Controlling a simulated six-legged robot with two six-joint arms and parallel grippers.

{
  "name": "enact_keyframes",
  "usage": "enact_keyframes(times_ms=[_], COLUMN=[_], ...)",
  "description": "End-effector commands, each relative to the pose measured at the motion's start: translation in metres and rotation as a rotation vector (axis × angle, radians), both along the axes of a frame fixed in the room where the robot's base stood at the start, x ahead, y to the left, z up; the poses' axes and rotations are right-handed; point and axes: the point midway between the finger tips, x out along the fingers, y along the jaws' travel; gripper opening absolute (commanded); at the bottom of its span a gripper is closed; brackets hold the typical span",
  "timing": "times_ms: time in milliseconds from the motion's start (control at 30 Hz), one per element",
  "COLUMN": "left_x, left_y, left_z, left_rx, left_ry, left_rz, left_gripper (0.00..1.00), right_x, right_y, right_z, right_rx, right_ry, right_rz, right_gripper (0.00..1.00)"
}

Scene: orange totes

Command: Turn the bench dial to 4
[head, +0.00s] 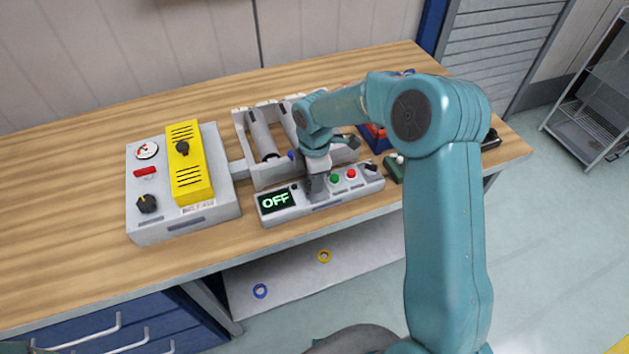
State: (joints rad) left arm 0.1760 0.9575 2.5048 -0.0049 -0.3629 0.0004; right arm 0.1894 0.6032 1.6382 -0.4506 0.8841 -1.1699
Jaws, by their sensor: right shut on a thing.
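A grey control panel (287,216) lies along the front of the wooden bench, its display (276,201) reading OFF. A green button (334,178) and a red button (351,174) sit right of the display, with a black switch (371,167) at the panel's right end. My right gripper (316,192) points down onto the panel between the display and the green button. It is shut on what seems to be the panel's dial, which its fingers hide; I cannot read any dial marks. My left gripper is not in view.
Behind the panel is a grey frame with rollers (262,134). To the left stands a grey box (150,181) with a gauge (147,151), a black knob (148,204) and a yellow cover (187,176). A small green object (392,170) lies just right of the panel. The bench's far left is clear.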

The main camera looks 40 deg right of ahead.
Motion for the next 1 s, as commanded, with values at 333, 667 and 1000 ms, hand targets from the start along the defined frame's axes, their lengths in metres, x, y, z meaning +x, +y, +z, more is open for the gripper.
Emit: enact_keyframes(times_ms=[333, 667, 1000], left_x=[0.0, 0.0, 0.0], left_y=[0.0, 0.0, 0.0], left_z=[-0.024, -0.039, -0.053], left_rx=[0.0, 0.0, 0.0], left_ry=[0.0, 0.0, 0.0], left_rz=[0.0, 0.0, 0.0], left_gripper=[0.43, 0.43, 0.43], right_x=[0.001, 0.001, 0.001], right_y=[0.001, 0.001, 0.001], right_z=[-0.002, -0.002, -0.001], right_rx=[0.0, 0.002, 0.001], right_ry=[-0.002, -0.004, -0.002], right_rz=[-0.326, -0.64, -0.962], right_gripper=[0.04, 0.04, 0.04])
